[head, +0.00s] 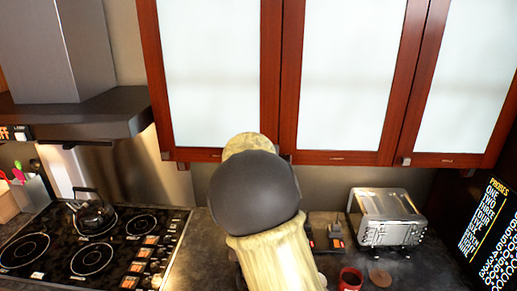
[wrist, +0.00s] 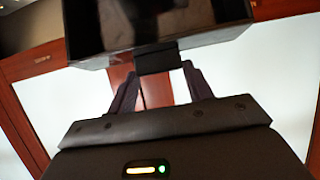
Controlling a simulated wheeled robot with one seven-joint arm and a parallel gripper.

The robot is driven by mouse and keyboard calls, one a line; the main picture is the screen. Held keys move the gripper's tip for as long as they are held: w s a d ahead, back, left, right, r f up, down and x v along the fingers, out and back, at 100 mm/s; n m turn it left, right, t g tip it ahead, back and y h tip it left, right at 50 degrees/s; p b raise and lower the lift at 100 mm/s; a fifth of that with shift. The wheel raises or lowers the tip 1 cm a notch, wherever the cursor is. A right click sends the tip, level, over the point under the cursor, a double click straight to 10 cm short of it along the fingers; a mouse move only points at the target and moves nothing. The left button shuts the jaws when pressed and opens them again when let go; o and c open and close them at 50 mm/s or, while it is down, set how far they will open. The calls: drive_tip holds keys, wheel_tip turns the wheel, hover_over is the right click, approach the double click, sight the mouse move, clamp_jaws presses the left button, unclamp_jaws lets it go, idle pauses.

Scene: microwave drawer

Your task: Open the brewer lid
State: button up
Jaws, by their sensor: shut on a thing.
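In the wrist view, a dark glossy box-like part (wrist: 150,28), seemingly the brewer's lid, fills the top middle. A short black tab (wrist: 157,61) sticks out of its lower edge. My gripper (wrist: 160,76) has one finger on each side of this tab and is shut on it. The exact contact is hard to see. In the head view, my arm covers my gripper and most of the brewer. A dark part with small reddish labels (head: 327,232) shows just right of my arm; I cannot tell whether it belongs to the brewer.
Red-framed wall cabinets (head: 343,158) hang above the counter. A silver toaster (head: 385,218) stands right, with a red mug (head: 350,279) nearby. A stove (head: 92,258) with a kettle (head: 92,213) is left, under a range hood (head: 80,115). A dark panel with text (head: 490,225) stands far right.

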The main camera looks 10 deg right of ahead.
drive_tip(key=shift+s+f, duration=0.1)
drive_tip(key=o, duration=1.4)
drive_tip(key=shift+s, duration=0.1)
drive_tip(key=shift+a, duration=0.1)
drive_tip(key=shift+p+v, duration=0.55)
drive_tip(key=shift+v, duration=8.15)
